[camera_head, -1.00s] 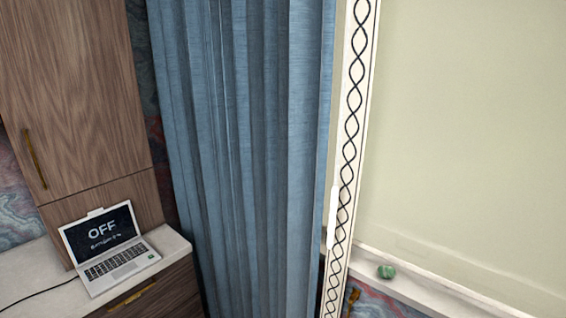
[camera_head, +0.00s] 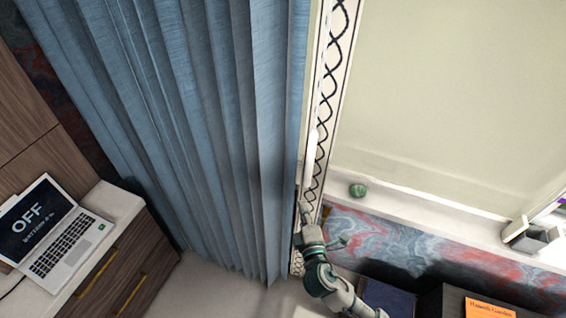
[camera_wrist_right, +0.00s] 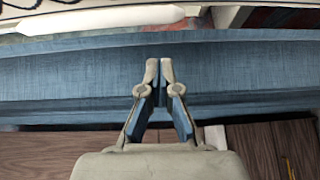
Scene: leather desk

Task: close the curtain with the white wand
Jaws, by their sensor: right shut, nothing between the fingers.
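The blue curtain (camera_head: 200,130) hangs in folds over the left and middle of the head view. It crosses the wrist view (camera_wrist_right: 80,75) as a blue band behind my fingers. The white wand (camera_head: 312,152) hangs along the curtain's right edge, beside the patterned trim strip. In the wrist view the wand's thick white end (camera_wrist_right: 120,22) lies beyond my fingertips, apart from them in the picture. My right gripper (camera_head: 304,195) is just below the wand in the head view. It also shows in the wrist view (camera_wrist_right: 159,64), shut and empty. My left gripper is out of view.
The pale window blind (camera_head: 440,95) and white sill (camera_head: 430,208) are on the right, with a green object (camera_head: 357,190) on the sill. A laptop (camera_head: 45,235) stands on a cabinet at left. An orange book (camera_head: 488,308) lies at bottom right.

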